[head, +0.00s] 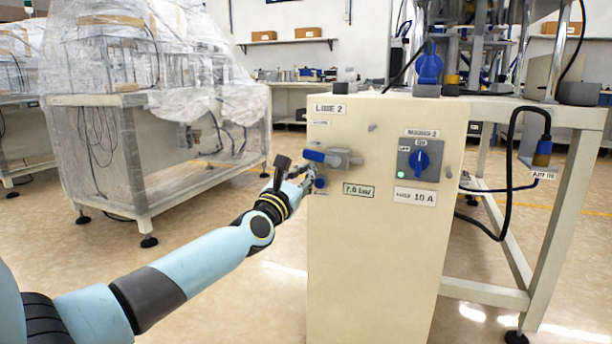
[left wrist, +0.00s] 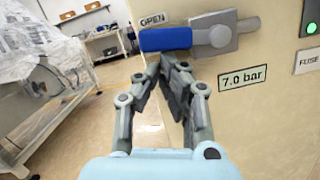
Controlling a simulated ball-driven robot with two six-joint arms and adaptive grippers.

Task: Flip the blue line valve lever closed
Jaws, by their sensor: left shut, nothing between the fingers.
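The blue valve lever (head: 315,156) is on the front of the cream cabinet marked LINE 2, on a grey valve body (head: 343,158). It lies about level and points left. In the left wrist view the blue handle (left wrist: 165,39) lies beneath an OPEN label, with the grey valve body (left wrist: 212,35) to its right. My left gripper (head: 305,172) is shut and empty, just below the lever. In the left wrist view its fingertips (left wrist: 172,62) are close under the handle; I cannot tell whether they touch it. My right gripper is not in view.
A blue rotary switch (head: 420,160) with a green light is on the cabinet's right side. A 7.0 bar label (head: 358,190) is below the valve. A plastic-covered bench (head: 150,110) stands at the left, with open floor between it and the cabinet.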

